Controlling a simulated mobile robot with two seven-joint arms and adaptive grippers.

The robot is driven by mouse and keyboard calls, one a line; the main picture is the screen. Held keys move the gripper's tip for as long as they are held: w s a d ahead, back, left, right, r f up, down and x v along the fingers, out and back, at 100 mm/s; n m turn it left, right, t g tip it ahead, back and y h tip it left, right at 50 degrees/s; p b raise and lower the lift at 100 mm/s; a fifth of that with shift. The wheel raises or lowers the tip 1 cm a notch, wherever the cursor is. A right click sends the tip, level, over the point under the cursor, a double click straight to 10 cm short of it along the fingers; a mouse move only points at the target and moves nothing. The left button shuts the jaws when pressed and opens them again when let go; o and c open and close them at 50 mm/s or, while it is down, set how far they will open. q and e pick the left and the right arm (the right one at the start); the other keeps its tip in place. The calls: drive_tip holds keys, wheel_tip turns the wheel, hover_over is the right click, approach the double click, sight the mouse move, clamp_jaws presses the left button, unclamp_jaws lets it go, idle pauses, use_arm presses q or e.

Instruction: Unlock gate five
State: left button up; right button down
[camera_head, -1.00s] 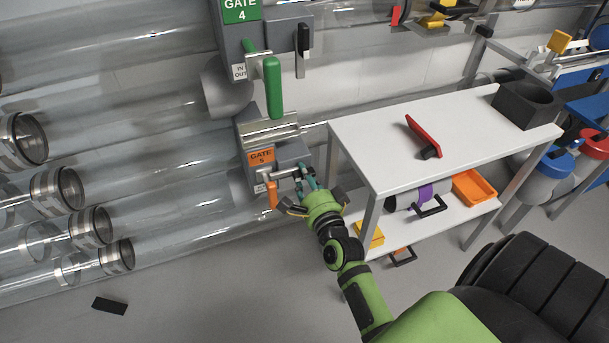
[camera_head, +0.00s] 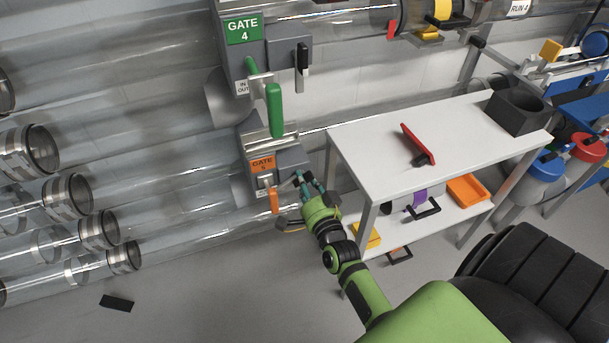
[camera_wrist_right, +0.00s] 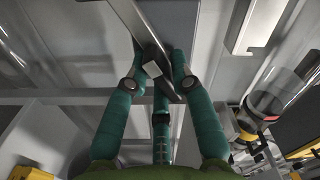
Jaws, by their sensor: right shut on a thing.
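Gate five is a grey box with an orange "GATE 5" label (camera_head: 262,163), low on the pipe wall in the head view. An orange hanging handle (camera_head: 274,201) sits at its lower front, beside a small in/out plate. My right gripper (camera_head: 311,184), with teal fingers, is at the box's lower right side, just right of the orange handle. It is shut on a small lever, which shows in the wrist view as a dark metal piece (camera_wrist_right: 164,76) between the fingertips. The fingers hide much of the lever in the head view. My left gripper is not in view.
Gate four's box (camera_head: 243,29) with a green handle (camera_head: 275,109) and a black-gripped lever (camera_head: 302,58) is above. A white table (camera_head: 370,148) stands close right of my right arm, carrying a red-handled item (camera_head: 417,143) and a dark box (camera_head: 518,112). Clear pipes (camera_head: 100,130) fill the left.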

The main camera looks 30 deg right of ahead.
drive_tip(key=shift+r+n+p, duration=0.2)
drive_tip(key=shift+n+p, duration=0.4)
drive_tip(key=shift+n, duration=0.4)
drive_tip(key=shift+n+p, duration=0.35)
drive_tip(key=shift+n, duration=0.15)
drive_tip(key=n+p, duration=0.2)
drive_tip(key=n, duration=0.2)
drive_tip(key=shift+d, duration=0.1)
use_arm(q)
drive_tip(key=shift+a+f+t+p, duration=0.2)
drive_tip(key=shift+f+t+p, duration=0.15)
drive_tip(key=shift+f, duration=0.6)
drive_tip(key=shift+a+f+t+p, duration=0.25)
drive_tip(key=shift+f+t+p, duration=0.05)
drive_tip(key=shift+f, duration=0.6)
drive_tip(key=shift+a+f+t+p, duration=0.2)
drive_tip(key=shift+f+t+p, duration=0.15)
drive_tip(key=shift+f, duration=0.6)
use_arm(e)
drive_tip(key=shift+n, duration=2.4)
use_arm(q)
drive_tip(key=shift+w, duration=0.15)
use_arm(e)
drive_tip(key=c, duration=1.1)
unclamp_jaws()
